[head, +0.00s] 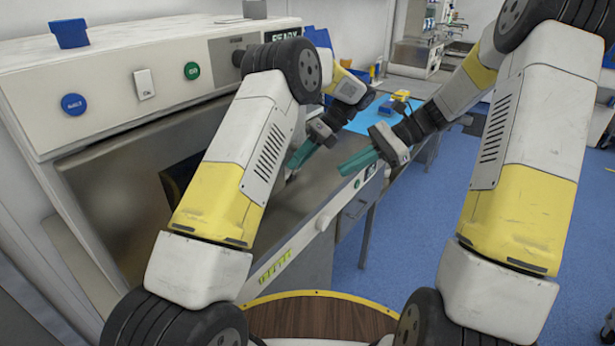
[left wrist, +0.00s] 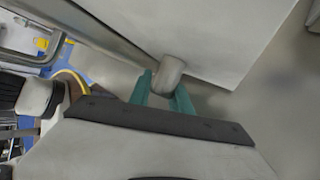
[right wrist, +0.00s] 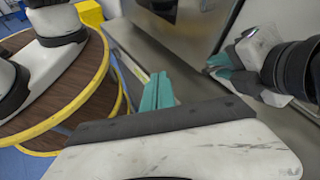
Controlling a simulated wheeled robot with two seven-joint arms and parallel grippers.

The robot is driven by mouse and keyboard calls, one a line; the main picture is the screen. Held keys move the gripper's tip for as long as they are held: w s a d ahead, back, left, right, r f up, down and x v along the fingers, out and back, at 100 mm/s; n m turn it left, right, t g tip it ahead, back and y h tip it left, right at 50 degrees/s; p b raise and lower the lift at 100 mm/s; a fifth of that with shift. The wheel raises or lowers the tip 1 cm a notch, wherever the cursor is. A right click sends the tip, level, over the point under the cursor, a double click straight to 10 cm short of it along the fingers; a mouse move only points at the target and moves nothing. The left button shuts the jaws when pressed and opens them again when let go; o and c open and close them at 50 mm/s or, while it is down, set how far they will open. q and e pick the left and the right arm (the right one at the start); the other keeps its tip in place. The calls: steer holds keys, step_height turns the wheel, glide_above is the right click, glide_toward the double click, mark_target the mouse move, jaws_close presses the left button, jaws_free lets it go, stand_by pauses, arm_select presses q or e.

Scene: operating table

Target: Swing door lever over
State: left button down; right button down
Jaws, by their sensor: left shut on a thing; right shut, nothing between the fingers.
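In the left wrist view the door lever shows as a pale grey rounded knob (left wrist: 170,72) at the edge of a large light grey panel (left wrist: 215,35). The teal fingers of my left gripper (left wrist: 164,95) are on either side of the knob, shut on it. In the head view my left gripper (head: 300,155) is in front of the white machine (head: 130,75), and the lever is mostly hidden there. My right gripper (head: 357,162) is to the right of it, shut and empty. Its closed teal fingers also show in the right wrist view (right wrist: 158,92), apart from the left gripper (right wrist: 220,62).
The machine's front has a blue button (head: 74,104), a green button (head: 192,71) and a white switch (head: 144,84). A grey metal counter (head: 290,215) runs below. A blue mat (head: 368,122) with a yellow item lies beyond. Blue floor (head: 400,240) is open at right.

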steer(key=w+d+f+m+t+y, duration=0.3)
steer(key=w+f+m+y, duration=0.55)
steer(key=f, duration=0.35)
steer(key=shift+h, duration=0.35)
steer(key=a, duration=0.4)
steer(key=a+r, duration=0.1)
steer(key=a, duration=0.4)
steer(key=a+r, duration=0.1)
steer(key=a, duration=0.3)
steer(key=shift+w+a+r, duration=0.25)
arm_select(q)
steer(key=shift+d, duration=0.2)
arm_select(e)
steer(key=shift+s+a+r+m, duration=0.2)
steer(key=shift+a+m, duration=0.15)
steer(key=shift+a, duration=0.2)
arm_select(q)
steer(key=c, duration=1.5)
jaws_free()
